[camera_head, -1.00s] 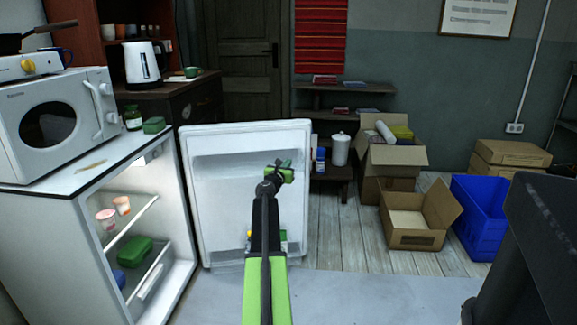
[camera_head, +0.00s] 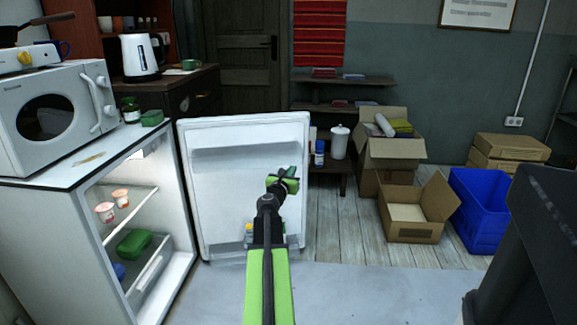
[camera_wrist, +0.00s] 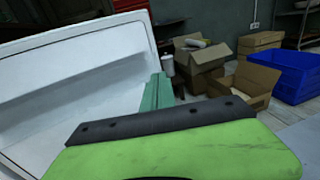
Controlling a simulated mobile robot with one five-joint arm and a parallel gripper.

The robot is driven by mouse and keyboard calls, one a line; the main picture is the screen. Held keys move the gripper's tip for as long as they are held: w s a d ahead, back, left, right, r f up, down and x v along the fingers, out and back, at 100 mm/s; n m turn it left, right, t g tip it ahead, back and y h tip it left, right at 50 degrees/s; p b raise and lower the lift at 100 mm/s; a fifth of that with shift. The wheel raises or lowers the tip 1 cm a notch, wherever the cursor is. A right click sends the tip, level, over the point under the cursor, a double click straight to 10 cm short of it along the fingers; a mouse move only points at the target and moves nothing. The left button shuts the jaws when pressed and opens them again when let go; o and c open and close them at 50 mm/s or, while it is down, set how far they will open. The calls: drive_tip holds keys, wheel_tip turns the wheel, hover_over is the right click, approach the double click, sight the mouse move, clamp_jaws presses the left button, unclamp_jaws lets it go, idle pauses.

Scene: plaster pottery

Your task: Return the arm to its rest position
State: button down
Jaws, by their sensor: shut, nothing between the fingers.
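My gripper (camera_head: 287,176) is at the end of my green and black arm, near the centre of the head view. It is shut and empty. It shows in front of the right part of the open fridge door (camera_head: 225,165); the gap between them is hard to judge. In the wrist view my green gripper finger (camera_wrist: 155,95) stands up before the inner face of the fridge door (camera_wrist: 90,90).
The open fridge (camera_head: 180,275) holds pink cups (camera_head: 120,196) and a green container (camera_head: 133,243). A microwave (camera_head: 55,115) stands on it. Cardboard boxes (camera_head: 418,215) and a blue crate (camera_head: 480,210) stand right. The floor (camera_head: 370,290) between is clear.

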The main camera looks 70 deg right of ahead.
drive_tip(key=shift+s+a, duration=0.3)
drive_tip(key=shift+a, duration=0.1)
